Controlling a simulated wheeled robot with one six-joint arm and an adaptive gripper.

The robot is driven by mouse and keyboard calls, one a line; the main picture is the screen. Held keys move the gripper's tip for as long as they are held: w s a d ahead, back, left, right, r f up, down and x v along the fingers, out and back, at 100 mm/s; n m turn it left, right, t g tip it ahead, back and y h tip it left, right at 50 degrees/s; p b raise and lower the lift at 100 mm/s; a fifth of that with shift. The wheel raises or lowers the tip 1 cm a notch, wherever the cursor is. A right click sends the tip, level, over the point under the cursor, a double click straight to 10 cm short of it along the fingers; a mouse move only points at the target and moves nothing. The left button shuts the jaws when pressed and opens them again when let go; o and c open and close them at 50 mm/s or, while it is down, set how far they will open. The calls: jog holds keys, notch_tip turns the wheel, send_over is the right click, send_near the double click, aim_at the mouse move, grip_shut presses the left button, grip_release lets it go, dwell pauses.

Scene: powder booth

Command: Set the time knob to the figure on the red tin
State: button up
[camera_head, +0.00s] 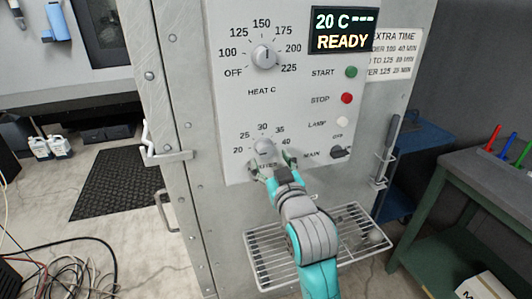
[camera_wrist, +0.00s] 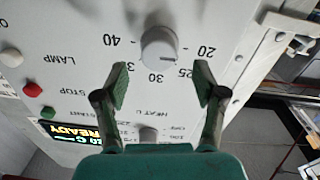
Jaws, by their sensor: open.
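The time knob (camera_head: 264,149) is a grey dial low on the white control panel, with figures from 20 to 40 around it. In the wrist view the time knob (camera_wrist: 158,46) shows upside down, a little beyond my fingertips. No red tin is in view.
The heat knob (camera_head: 264,56) is above, pointing near 150. A display (camera_head: 342,30) reads 20 C and READY. Start (camera_head: 351,72), stop (camera_head: 347,98) and lamp (camera_head: 342,121) buttons and a main switch (camera_head: 340,153) are at right. A wire shelf (camera_head: 262,262) juts out below.

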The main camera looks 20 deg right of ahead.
aim_at(267, 153)
jog(key=shift+w, duration=2.15)
jog(key=shift+d, duration=0.1)
jog(key=c, duration=1.1)
jog(key=shift+c, duration=0.2)
